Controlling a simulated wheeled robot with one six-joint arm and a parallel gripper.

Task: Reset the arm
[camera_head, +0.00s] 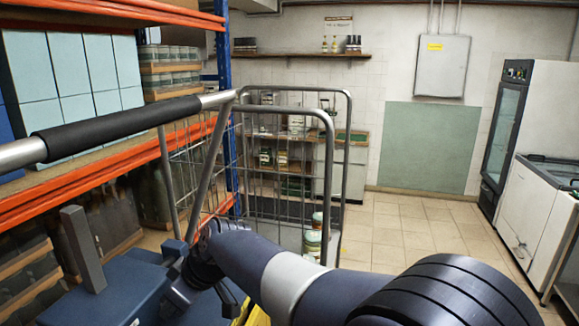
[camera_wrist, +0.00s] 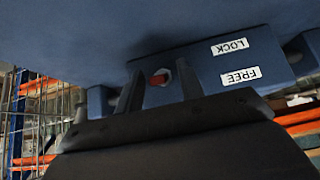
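My arm reaches from the lower right of the head view toward a blue housing (camera_head: 125,292) at the lower left. My gripper cannot be made out clearly there. In the wrist view, my gripper (camera_wrist: 160,70) shows two dark fingers standing apart. A small red knob (camera_wrist: 159,78) on a blue panel (camera_wrist: 215,75) appears between them. I cannot tell whether the fingers touch it. The panel carries white labels reading LOCK (camera_wrist: 230,46) and FREE (camera_wrist: 240,76). No object is seen held.
A wire roll cage (camera_head: 333,170) stands ahead, with jars (camera_head: 313,243) near its base. A bar with a black grip (camera_head: 115,126) crosses the left, before an orange-beamed rack (camera_head: 105,165). White refrigerated units (camera_head: 535,215) stand right. Tiled floor (camera_head: 410,235) is clear between.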

